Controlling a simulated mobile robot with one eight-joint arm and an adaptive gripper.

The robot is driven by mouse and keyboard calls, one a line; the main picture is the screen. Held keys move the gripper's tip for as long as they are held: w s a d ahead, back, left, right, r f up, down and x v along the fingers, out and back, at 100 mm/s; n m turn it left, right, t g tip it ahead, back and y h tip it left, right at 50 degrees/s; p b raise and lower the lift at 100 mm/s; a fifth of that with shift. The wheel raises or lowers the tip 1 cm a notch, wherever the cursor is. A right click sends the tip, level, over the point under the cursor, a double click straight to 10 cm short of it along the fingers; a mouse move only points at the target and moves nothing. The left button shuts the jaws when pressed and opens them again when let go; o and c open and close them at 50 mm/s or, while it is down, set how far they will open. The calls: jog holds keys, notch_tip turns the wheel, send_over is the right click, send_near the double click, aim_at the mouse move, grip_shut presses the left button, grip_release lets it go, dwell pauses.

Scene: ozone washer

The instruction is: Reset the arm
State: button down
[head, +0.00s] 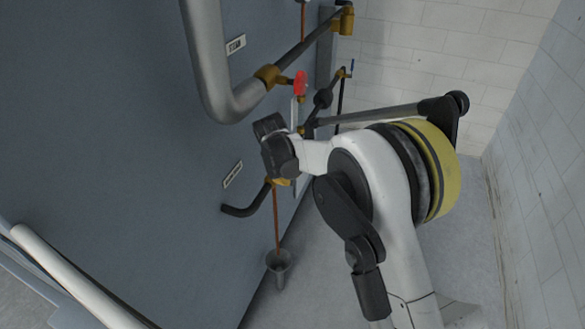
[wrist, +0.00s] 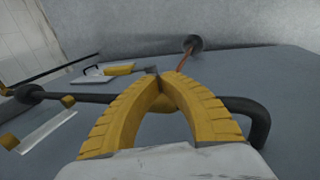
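My arm reaches in from the lower right of the head view toward the blue-grey machine panel (head: 120,130). Its dark wrist end is close to the panel, and the fingers cannot be made out there. In the wrist view my gripper (wrist: 157,79) shows two ribbed yellow fingers whose tips meet. A brass-coloured fitting (wrist: 163,104) shows through the gap behind the fingers. Whether they touch it cannot be told. The fitting also shows just below the wrist in the head view (head: 280,182), beside a bent black pipe (head: 244,211). No held object is visible.
A thick grey pipe (head: 209,60) bends along the panel above. A red-handled valve (head: 300,84) and a blue-handled valve (head: 351,67) sit behind the wrist. A copper tube drops into a floor drain funnel (head: 279,265). White block walls (head: 545,130) stand close on the right.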

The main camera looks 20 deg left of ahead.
jog(key=shift+s, duration=0.85)
jog(key=s+d+r+m+t, duration=0.1)
jog(key=s+d+r+m, duration=0.3)
jog(key=d+r, duration=0.7)
jog(key=s+d+r+m, duration=0.35)
jog(key=d+r, duration=0.45)
jog(key=d, duration=0.6)
jog(key=s+d+m+t, duration=0.2)
jog(key=s+d+m, duration=0.7)
jog(key=s+d, duration=0.7)
jog(key=s, duration=0.4)
jog(key=shift+d+f+m, duration=0.3)
jog(key=shift+m, duration=0.05)
